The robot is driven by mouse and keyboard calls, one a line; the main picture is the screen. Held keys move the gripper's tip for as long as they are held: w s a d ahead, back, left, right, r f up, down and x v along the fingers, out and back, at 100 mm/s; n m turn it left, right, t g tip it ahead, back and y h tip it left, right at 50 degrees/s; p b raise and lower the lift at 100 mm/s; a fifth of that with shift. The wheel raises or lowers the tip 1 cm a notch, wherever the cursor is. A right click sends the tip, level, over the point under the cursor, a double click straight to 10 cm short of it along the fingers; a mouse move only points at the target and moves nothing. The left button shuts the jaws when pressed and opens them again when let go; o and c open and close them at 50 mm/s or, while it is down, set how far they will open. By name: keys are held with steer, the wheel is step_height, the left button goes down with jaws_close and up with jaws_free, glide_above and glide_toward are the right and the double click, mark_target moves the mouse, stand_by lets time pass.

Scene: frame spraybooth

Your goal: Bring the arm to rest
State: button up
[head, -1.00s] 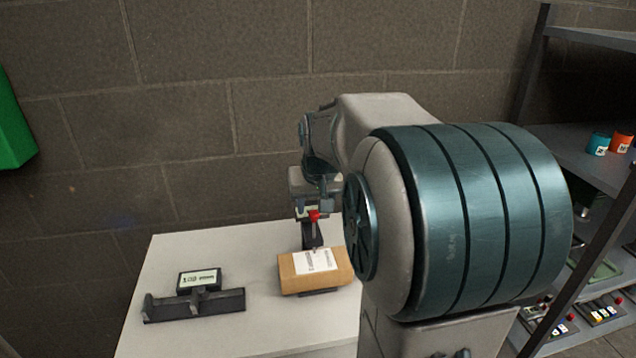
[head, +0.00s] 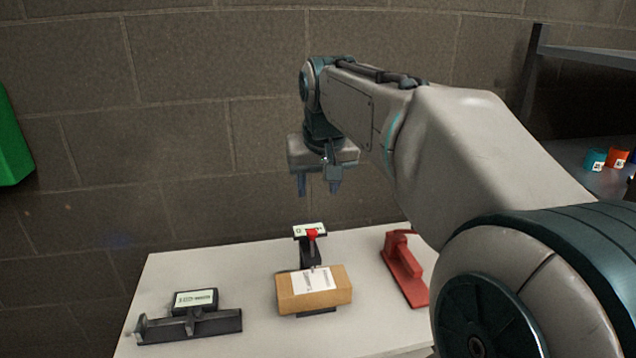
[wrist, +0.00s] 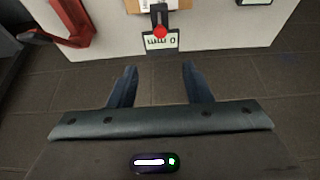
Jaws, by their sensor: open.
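My gripper (head: 318,186) hangs in the air above the far edge of the white table, its fingers pointing down. In the wrist view the two fingers (wrist: 157,85) stand apart with nothing between them, over the dark floor just off the table edge. Below it in the head view stands a dark device with a small display (head: 309,230) and a red knob (head: 312,235). These also show in the wrist view as the display (wrist: 161,42) and the red knob (wrist: 160,31). My gripper is apart from all of these.
A brown labelled box (head: 314,291) sits in front of the display device. A black fixture with a display (head: 190,326) stands at left, a red tool (head: 404,268) at right. A shelf (head: 590,50) holds teal and orange containers at far right. A green object (head: 12,140) is at far left.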

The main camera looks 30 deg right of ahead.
steer(key=s+a+f+n+g+y, duration=0.1)
steer(key=s+a+f+n, duration=0.2)
steer(key=s+a+f, duration=1)
step_height(320, 180, down, 4)
steer(key=shift+s+f, duration=0.1)
steer(key=shift+s, duration=1.1)
steer(key=shift+d, duration=0.1)
